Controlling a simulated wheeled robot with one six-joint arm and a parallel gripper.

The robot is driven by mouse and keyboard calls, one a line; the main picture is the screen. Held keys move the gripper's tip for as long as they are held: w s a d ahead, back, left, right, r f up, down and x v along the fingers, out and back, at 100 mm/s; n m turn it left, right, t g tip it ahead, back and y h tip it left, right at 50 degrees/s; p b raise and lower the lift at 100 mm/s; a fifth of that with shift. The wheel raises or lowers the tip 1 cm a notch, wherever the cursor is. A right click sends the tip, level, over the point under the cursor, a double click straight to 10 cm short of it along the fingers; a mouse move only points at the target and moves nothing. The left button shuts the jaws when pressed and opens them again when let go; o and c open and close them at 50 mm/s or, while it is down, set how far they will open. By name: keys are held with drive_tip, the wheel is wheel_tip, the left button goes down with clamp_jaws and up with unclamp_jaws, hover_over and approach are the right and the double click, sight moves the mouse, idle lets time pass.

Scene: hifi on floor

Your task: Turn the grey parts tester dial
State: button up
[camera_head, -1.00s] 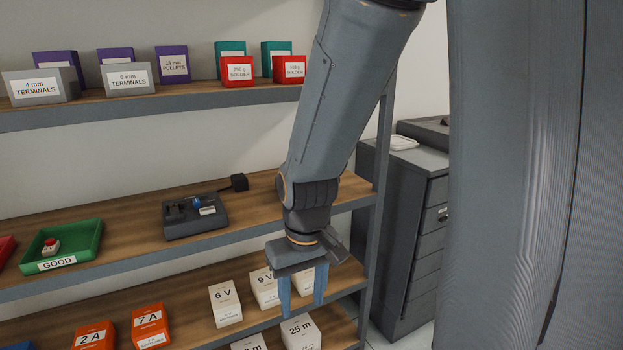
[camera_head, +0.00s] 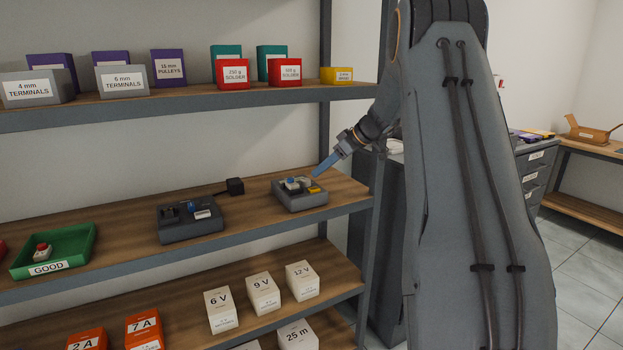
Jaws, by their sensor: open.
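Two dark grey devices stand on the middle shelf, and I cannot tell by label which is the parts tester. The right device (camera_head: 303,203) has a blue knob-like part, a pale part and a yellow patch on top. The left device (camera_head: 192,230) has a blue part, a white label and dark fittings. My gripper (camera_head: 318,172) is open, with blue fingers, and points down and left just above the right device's right side. I cannot tell whether the fingertips touch it. One finger mostly hides the other.
A green tray (camera_head: 56,250) marked GOOD holds a red-topped part at left. A shelf post (camera_head: 375,230) stands right of the devices.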

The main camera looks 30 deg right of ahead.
sight(308, 180)
drive_tip(key=p+x, duration=0.1)
drive_tip(key=x, duration=0.5)
drive_tip(key=shift+w+a+f+p, duration=0.2)
drive_tip(key=shift+f+p, duration=0.05)
drive_tip(key=shift+p, duration=0.1)
drive_tip(key=c, duration=1.1)
drive_tip(key=shift+o, duration=0.2)
